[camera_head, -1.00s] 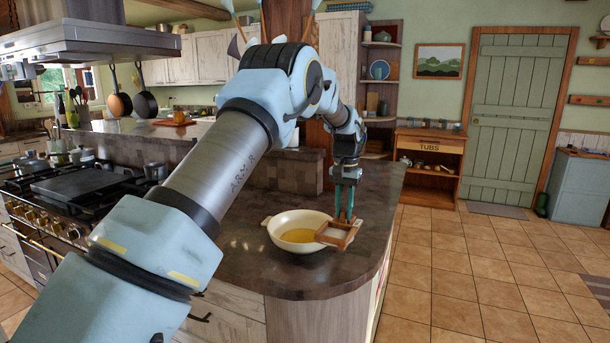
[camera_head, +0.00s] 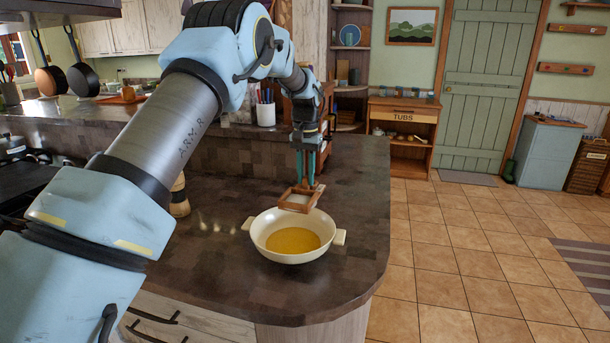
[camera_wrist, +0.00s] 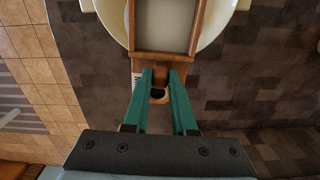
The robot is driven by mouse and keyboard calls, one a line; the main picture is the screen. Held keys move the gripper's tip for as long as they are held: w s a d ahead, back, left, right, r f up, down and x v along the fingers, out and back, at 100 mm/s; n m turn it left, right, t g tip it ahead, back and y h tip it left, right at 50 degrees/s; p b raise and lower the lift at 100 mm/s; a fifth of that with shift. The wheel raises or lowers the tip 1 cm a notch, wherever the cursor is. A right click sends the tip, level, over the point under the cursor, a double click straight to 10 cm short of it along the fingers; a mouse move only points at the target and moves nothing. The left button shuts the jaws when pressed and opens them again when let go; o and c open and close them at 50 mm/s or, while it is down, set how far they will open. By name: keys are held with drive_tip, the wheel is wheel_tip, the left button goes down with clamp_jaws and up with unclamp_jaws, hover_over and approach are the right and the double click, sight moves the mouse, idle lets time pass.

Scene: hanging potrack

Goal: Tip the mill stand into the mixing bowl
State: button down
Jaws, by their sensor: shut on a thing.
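The mill stand (camera_head: 299,199) is a small wooden tray with a pale inside. My gripper (camera_head: 309,184) is shut on its near wooden end, and the stand is held over the far rim of the mixing bowl. The mixing bowl (camera_head: 268,246) is cream, with two side handles and a yellow content at its bottom. It stands on the dark counter. In the wrist view my gripper's green fingers (camera_wrist: 160,90) hold the stand (camera_wrist: 163,22), which covers the middle of the bowl (camera_wrist: 110,14). The stand looks roughly level; whether anything lies in it I cannot tell.
The dark counter (camera_head: 340,190) is clear to the right of the bowl. A wooden mill-like object (camera_head: 179,197) stands at left, partly behind my arm. A white utensil pot (camera_head: 265,113) stands on the raised ledge behind. Tiled floor (camera_head: 450,290) lies open at right.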

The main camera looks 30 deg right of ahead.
drive_tip(key=shift+f+b, duration=0.6)
drive_tip(key=shift+f, duration=0.85)
drive_tip(key=shift+f+b, duration=0.15)
drive_tip(key=shift+b, duration=0.35)
drive_tip(key=r+h+b, duration=0.1)
drive_tip(key=b, duration=0.1)
drive_tip(key=t+b, duration=0.1)
drive_tip(key=b, duration=0.2)
drive_tip(key=shift+s+a+r+t+h+b, duration=0.3)
drive_tip(key=shift+s+a+r+h, duration=0.05)
drive_tip(key=shift+s+a+h, duration=0.05)
drive_tip(key=shift+r, duration=0.3)
drive_tip(key=shift+b, duration=0.65)
drive_tip(key=shift+s+a+r+t+h+b, duration=0.2)
drive_tip(key=shift+t+h+b, duration=0.1)
drive_tip(key=shift+b, duration=0.2)
drive_tip(key=shift+r, duration=0.2)
drive_tip(key=shift+t+h+b, duration=0.3)
drive_tip(key=shift+b, duration=0.7)
drive_tip(key=shift+s+a+r+b, duration=0.15)
drive_tip(key=shift+r+b, duration=0.2)
drive_tip(key=shift+b, duration=0.15)
